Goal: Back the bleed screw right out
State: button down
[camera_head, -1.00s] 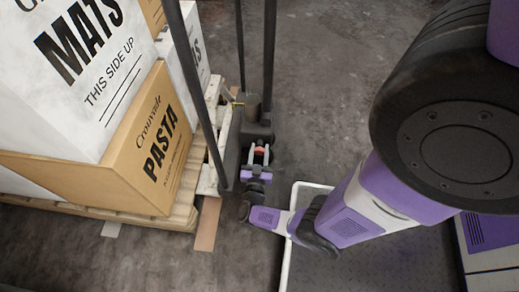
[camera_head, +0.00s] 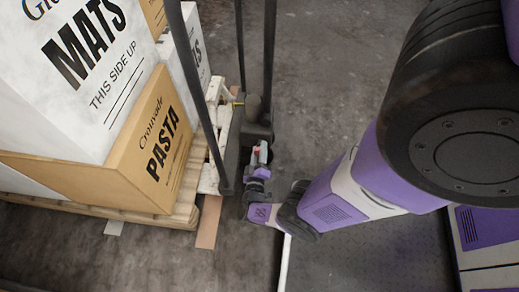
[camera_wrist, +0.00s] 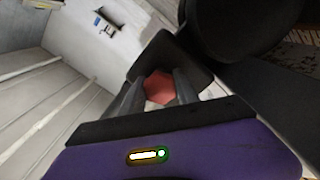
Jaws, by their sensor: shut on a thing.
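The bleed screw is a red hexagonal head (camera_wrist: 158,87), seen in the wrist view between the two grey fingers of my gripper (camera_wrist: 150,92). My gripper is shut on it. In the head view my gripper (camera_head: 262,153) is at the lower part of the dark pallet truck (camera_head: 254,131), with a small bit of red (camera_head: 256,150) showing at the fingers. The screw's shank is hidden, so I cannot tell how far it sits in the truck body.
The truck's dark upright bars (camera_head: 268,60) rise close by my gripper. A wooden pallet (camera_head: 186,215) with a white MATS box (camera_head: 70,95) and a brown PASTA box (camera_head: 110,175) stands at left. Bare concrete floor (camera_head: 330,60) is open behind.

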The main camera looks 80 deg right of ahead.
jog(key=n, duration=0.4)
jog(key=shift+w+d+n, duration=0.1)
jog(key=shift+n, duration=0.2)
jog(key=n, duration=0.5)
jog(key=shift+p, duration=0.35)
jog(key=n, duration=0.5)
jog(key=shift+n, duration=0.4)
jog(key=n, duration=0.4)
jog(key=shift+n, duration=0.4)
jog(key=c, duration=0.9)
grip_release()
